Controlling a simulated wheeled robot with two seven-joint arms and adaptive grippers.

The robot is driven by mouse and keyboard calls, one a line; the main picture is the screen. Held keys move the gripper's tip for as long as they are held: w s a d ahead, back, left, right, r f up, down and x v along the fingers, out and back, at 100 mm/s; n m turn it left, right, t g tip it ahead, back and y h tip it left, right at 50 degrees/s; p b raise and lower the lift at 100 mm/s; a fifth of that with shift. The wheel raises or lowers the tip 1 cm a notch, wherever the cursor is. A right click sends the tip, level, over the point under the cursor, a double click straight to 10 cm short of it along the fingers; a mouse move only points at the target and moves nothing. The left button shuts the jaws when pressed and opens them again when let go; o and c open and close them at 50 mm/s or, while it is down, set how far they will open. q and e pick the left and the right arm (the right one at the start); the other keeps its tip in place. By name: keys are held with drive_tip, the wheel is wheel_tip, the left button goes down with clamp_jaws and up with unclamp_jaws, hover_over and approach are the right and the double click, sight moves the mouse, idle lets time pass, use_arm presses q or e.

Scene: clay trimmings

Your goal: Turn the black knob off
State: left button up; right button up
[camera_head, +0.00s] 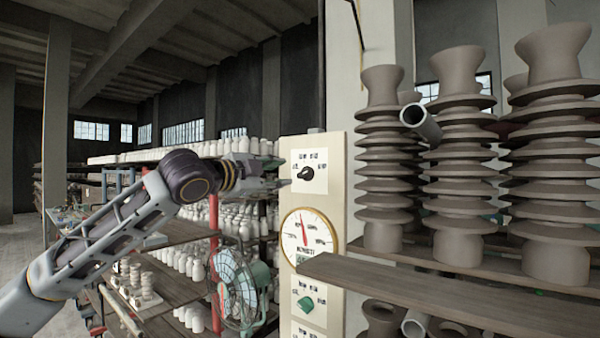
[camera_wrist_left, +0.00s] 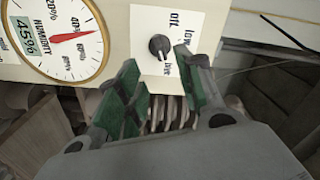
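The black knob (camera_head: 306,173) sits on a white label near the top of the cream panel (camera_head: 337,200). It also shows in the left wrist view (camera_wrist_left: 159,46), with printed settings such as "off" and "low" beside it. I cannot surely tell which setting it points to. My left gripper (camera_head: 280,174) is just left of the knob in the head view. In the left wrist view its green-padded fingers (camera_wrist_left: 158,82) are spread apart with nothing between them. The knob appears just beyond the fingertips, apparently not touched. My right gripper is in neither view.
A round humidity dial (camera_head: 309,238) and a green knob (camera_head: 306,304) are lower on the panel. A wooden plank (camera_head: 430,296) juts across at the lower right. Tall stacked brown insulators (camera_head: 461,160) stand right. A green fan (camera_head: 238,285) and shelves of white pieces are left.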

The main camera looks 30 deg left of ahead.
sight(300, 174)
use_arm(q)
drive_tip(key=shift+w+d+p, duration=0.15)
drive_tip(key=shift+w+p, duration=0.35)
drive_tip(key=shift+w, duration=1.15)
drive_tip(key=shift+w+d+p, duration=0.15)
drive_tip(key=shift+w+p, duration=0.4)
drive_tip(key=shift+w, duration=1.15)
drive_tip(key=shift+w+d+p, duration=0.15)
drive_tip(key=shift+w+p, duration=0.35)
drive_tip(key=shift+w, duration=1.15)
drive_tip(key=shift+c, duration=0.3)
clamp_jaws()
